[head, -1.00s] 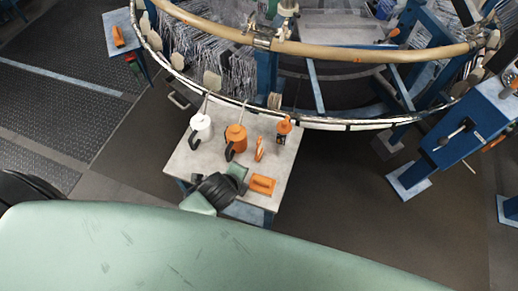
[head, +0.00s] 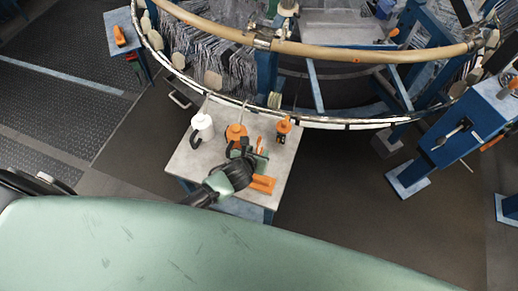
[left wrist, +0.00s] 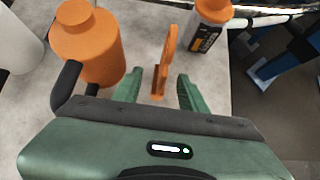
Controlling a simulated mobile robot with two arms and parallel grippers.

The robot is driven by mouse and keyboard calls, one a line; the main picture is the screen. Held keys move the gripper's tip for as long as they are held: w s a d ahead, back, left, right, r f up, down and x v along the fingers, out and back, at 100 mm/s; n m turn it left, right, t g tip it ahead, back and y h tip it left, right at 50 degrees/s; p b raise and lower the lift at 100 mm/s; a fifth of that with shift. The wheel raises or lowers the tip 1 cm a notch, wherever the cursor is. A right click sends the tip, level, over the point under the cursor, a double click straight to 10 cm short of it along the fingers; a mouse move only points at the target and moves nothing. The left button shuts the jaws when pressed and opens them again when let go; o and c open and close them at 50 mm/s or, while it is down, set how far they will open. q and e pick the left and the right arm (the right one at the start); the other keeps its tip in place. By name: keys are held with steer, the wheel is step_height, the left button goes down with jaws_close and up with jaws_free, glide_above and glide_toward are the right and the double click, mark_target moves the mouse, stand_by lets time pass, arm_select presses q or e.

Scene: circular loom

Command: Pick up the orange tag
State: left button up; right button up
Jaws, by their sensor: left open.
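The orange tag (head: 261,144) is a thin upright piece on the small table (head: 182,163). In the left wrist view the tag (left wrist: 168,50) stands on a small foot, ahead of and between the fingers of my left gripper (left wrist: 157,88). The gripper is open, with one green finger on each side of the tag's lower part and a visible gap to each. In the head view my left gripper (head: 250,153) is over the table and partly hides the tag. My right gripper is in neither view.
A bottle with an orange cap (left wrist: 211,28) stands behind right. A white bottle (head: 202,125), an orange block (head: 263,185) and the loom's ring (head: 330,121) are nearby.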

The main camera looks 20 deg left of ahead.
arm_select(q)
steer(key=shift+x, duration=1.2)
jaws_close()
step_height(320, 180, up, 20)
steer(key=shift+p, duration=0.3)
